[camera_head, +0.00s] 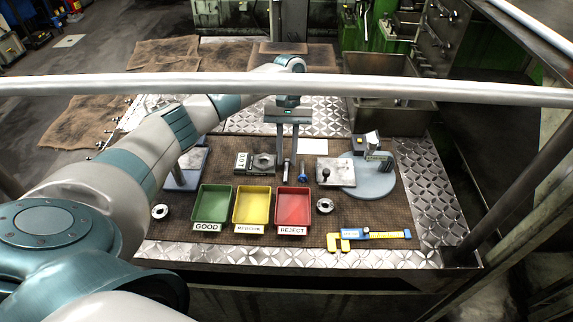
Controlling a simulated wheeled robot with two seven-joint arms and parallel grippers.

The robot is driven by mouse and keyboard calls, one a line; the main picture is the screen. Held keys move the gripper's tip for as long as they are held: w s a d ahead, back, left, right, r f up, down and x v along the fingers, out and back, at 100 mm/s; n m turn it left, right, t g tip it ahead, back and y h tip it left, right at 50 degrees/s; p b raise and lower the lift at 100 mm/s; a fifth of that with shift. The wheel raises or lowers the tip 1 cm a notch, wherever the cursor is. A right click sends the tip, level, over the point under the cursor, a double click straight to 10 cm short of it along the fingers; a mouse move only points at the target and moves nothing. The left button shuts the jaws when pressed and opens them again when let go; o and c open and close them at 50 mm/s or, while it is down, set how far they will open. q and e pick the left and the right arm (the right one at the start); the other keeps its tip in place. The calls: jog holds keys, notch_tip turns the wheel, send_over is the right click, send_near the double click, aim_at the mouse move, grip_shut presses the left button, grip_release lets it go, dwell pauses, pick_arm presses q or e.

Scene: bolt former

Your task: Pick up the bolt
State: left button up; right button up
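A grey bolt (287,171) stands out on the brown mat, just below my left gripper's fingertips in the picture. A second, blue piece shaped like a bolt (302,173) is close to its right. My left gripper (286,151) points down with its two fingers apart and a gap between them. I see nothing held in it. The upper end of the grey bolt is close to the fingertips; whether it lies between them I cannot tell. My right gripper is not in view.
Green (211,205), yellow (252,207) and red (293,208) trays stand in front. A gauge block (263,162) is left of the bolts; a plate with a knob (337,172) and a round grey base (374,183) are right. A yellow-blue caliper (368,236) lies front right.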

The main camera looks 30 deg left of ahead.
pick_arm(q)
jog(key=shift+p+x, duration=0.4)
jog(key=shift+x, duration=0.65)
jog(key=shift+c, duration=0.4)
grip_shut()
